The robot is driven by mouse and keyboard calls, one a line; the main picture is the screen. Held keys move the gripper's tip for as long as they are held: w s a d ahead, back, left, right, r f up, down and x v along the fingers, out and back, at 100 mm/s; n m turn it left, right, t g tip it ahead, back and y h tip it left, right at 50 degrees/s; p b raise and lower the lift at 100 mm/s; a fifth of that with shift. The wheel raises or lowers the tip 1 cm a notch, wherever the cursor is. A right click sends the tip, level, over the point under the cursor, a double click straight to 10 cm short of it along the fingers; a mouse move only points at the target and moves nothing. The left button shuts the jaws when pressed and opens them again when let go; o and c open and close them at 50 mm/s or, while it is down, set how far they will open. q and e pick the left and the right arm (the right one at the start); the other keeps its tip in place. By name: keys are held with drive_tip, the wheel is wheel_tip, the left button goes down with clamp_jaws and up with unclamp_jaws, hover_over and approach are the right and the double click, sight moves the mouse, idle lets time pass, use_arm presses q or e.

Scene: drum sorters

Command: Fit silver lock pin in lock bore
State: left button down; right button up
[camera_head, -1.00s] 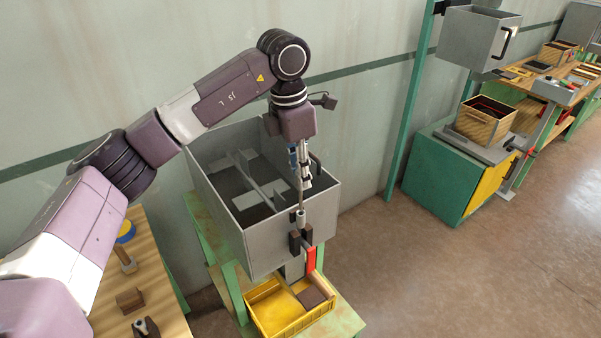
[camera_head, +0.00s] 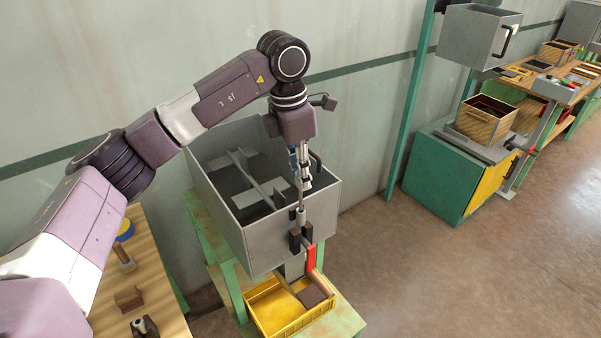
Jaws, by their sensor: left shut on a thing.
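My left gripper (camera_head: 301,183) is above the front right corner of the grey open-topped box, pointing down. It is shut on a slim silver pin (camera_head: 301,200), which hangs roughly upright below the fingers. The pin's lower end is at the dark lock blocks (camera_head: 300,240) on the box front. I cannot tell whether the pin tip is inside the bore, as the bore itself is too small to see. A red bar (camera_head: 311,258) hangs just below the blocks, with a tan handle (camera_head: 319,284) at its lower end. My right gripper is out of view.
The grey box (camera_head: 228,232) with inner dividers stands on a green stand (camera_head: 230,290). A yellow tray (camera_head: 277,319) sits below its front. A wooden bench (camera_head: 155,270) with small parts is at left. Open floor lies to the right.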

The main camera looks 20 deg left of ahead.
sight(300, 210)
use_arm(q)
drive_tip(key=shift+f+b, duration=0.9)
drive_tip(key=shift+f, duration=0.45)
drive_tip(key=shift+f+b, duration=1.55)
drive_tip(key=shift+f, duration=0.65)
drive_tip(key=shift+r, duration=0.25)
drive_tip(key=shift+r+p, duration=2.3)
drive_tip(key=shift+r, duration=1.25)
drive_tip(key=shift+f+b, duration=1.3)
drive_tip(key=shift+f, duration=0.4)
